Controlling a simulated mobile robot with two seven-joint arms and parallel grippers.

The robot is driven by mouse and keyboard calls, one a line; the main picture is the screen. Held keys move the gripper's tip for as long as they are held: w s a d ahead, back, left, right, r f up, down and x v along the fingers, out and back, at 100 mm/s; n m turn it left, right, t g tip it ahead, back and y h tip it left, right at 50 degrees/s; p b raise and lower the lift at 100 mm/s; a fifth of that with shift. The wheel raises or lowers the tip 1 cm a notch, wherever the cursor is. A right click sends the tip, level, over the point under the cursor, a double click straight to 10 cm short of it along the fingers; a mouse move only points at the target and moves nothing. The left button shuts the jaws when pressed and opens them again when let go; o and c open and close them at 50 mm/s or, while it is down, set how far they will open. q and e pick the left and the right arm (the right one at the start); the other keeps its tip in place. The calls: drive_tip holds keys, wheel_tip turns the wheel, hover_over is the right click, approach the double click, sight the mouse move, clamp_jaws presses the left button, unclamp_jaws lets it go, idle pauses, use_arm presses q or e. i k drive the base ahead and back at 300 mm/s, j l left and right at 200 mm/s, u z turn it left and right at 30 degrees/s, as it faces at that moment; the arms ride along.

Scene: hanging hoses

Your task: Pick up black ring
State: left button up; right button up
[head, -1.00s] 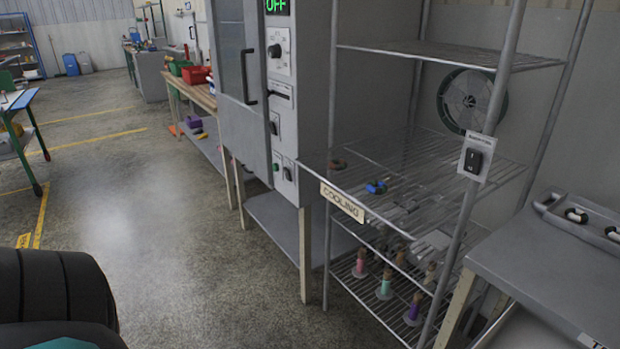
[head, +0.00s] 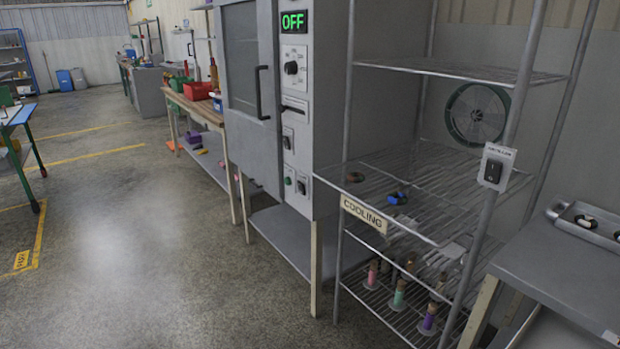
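Two small black ring-like pieces lie in a grey tray (head: 596,226) on the table at the right edge. One black ring (head: 585,221) shows whole, with something pale at it. The other (head: 617,236) is cut by the picture's edge. A dark ring with some brown and green (head: 355,177) and a blue and black ring (head: 398,197) lie on the middle shelf of the cooling rack (head: 450,172). Neither of my grippers is in view.
A grey oven (head: 301,130) with a green OFF display stands left of the rack. Several coloured pegs (head: 399,297) stand on the rack's bottom shelf. A grey table (head: 560,270) is at right. Open floor (head: 120,240) lies to the left.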

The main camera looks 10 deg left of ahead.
sight(355, 177)
drive_tip(key=i+j+z, duration=0.1)
drive_tip(key=z, duration=0.7)
drive_tip(key=i+j+z, duration=0.1)
drive_tip(key=z, duration=0.25)
drive_tip(key=j+z, duration=0.3)
drive_tip(key=j, duration=0.15)
drive_tip(key=i+j+z, duration=0.1)
drive_tip(key=j+z, duration=0.2)
drive_tip(key=j, duration=0.2)
drive_tip(key=j+z, duration=0.2)
drive_tip(key=j, duration=0.65)
